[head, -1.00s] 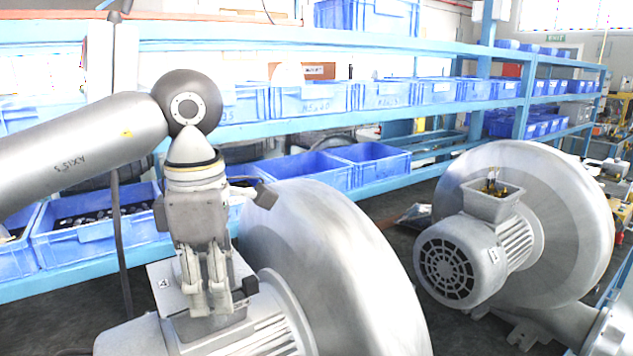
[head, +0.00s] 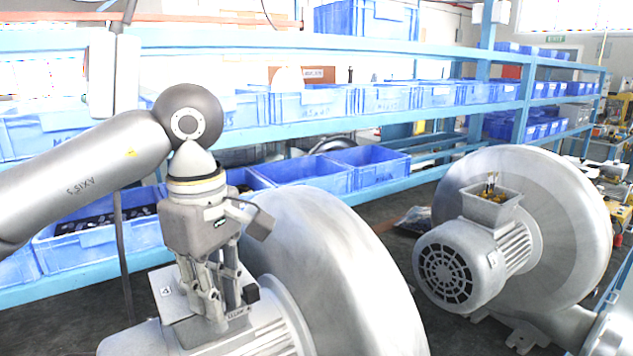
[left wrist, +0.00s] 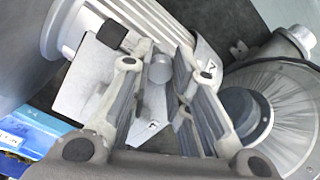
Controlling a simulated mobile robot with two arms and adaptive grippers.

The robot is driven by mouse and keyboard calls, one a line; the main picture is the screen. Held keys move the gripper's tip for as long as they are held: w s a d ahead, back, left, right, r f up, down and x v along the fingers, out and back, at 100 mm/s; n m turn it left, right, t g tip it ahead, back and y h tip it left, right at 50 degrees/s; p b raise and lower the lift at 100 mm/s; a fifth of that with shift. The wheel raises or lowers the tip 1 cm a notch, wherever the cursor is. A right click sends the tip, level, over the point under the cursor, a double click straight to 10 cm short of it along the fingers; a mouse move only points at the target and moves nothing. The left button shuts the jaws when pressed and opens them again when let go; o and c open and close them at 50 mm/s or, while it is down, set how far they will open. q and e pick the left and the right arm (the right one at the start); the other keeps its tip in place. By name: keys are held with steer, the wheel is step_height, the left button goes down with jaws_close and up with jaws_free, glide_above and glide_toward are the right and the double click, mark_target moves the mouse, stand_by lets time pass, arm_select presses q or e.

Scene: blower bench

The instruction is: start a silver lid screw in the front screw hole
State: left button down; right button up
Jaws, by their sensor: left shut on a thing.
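My left gripper (head: 217,312) points down over the flat grey lid (head: 172,305) of the near blower's terminal box, which carries a "4" label. In the left wrist view its two fingers (left wrist: 163,70) are closed around a small round silver piece, which looks like the head of the silver lid screw (left wrist: 160,68). The lid (left wrist: 85,85) lies just beyond the fingertips in that view. The front screw hole is hidden, and I cannot tell whether the screw touches the lid. My right gripper is not in view.
The near blower's large round housing (head: 335,270) rises right beside the gripper. A black block (left wrist: 112,33) sits at the box's edge. A second blower (head: 530,230) with an open terminal box stands at right. Blue shelving (head: 420,155) with blue bins runs behind.

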arm_select(q)
steer(key=m, duration=0.5)
steer(key=shift+m, duration=0.4)
steer(key=m+p, duration=0.1)
steer(key=m, duration=0.2)
steer(key=shift+r, duration=0.1)
steer(key=c, duration=1.3)
jaws_free()
steer(key=shift+m, duration=0.3)
